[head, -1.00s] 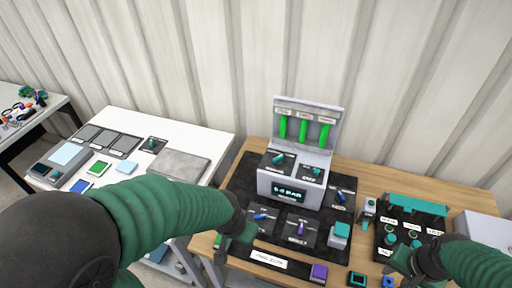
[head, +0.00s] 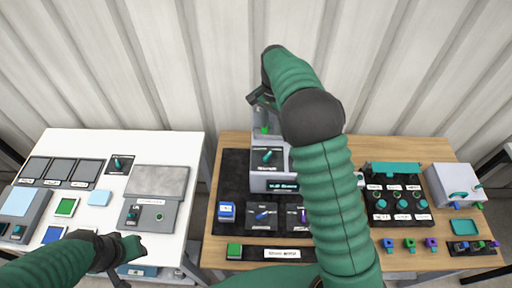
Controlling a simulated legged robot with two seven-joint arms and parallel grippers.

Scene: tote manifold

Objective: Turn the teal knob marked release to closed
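A teal knob (head: 267,156) sits on the sloped top of the grey console (head: 272,184) on the wooden table. Its label is too small to read, so I cannot tell whether it is the release knob. The console's right part, where a second teal knob showed earlier, is hidden behind my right arm. My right gripper (head: 260,98) is raised in front of the upright gauge panel, above and apart from the visible knob. Its finger opening is unclear. My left gripper (head: 132,248) is low over the front edge of the white table, far from the console; its opening is also unclear.
The white table (head: 188,150) holds grey panels and more teal knobs (head: 119,163). Right of my arm stand a black panel of teal knobs (head: 402,203), a grey box (head: 452,180) and several small coloured pieces. A corrugated wall rises behind.

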